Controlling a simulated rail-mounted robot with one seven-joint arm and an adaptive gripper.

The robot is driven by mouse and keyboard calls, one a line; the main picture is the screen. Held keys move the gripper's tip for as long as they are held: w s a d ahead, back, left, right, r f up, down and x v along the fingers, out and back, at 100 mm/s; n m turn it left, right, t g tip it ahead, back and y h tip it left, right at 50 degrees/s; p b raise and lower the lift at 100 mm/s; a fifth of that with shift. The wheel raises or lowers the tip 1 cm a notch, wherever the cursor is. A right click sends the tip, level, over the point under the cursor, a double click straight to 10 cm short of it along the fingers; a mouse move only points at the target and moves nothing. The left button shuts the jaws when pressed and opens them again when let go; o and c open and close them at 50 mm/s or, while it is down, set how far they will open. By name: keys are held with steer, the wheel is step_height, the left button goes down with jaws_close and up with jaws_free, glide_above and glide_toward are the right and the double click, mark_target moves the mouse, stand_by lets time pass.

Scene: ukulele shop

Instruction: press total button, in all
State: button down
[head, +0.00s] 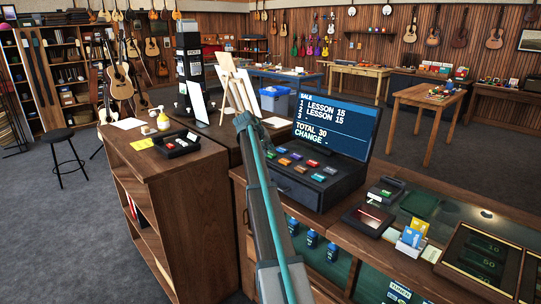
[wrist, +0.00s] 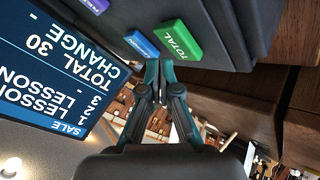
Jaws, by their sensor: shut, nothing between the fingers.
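The green TOTAL button (wrist: 180,40) lies on the dark cash register (wrist: 225,20) in the wrist view, beside a blue button (wrist: 142,44). My gripper (wrist: 159,66) is shut and empty. Its tips appear just below the TOTAL button in the picture; I cannot tell whether they touch anything. In the head view the register (head: 315,195) stands on the counter with several coloured buttons; I cannot pick out the TOTAL button there. My arm crosses in front of the register's left side. The register's screen (head: 335,112) reads two LESSON 15 lines, TOTAL 30 and a blank CHANGE.
A card reader (head: 368,219) and a holder with cards (head: 411,238) stand right of the register. A glass display case (head: 440,205) lies beyond. On the left, a wooden shelf unit (head: 185,190) carries a black tray (head: 178,144); easel-like wooden stands (head: 232,85) rise behind.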

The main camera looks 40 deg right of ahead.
mark_target(270, 154)
steer(key=shift+r+p, duration=0.8)
steer(key=shift+r, duration=1.6)
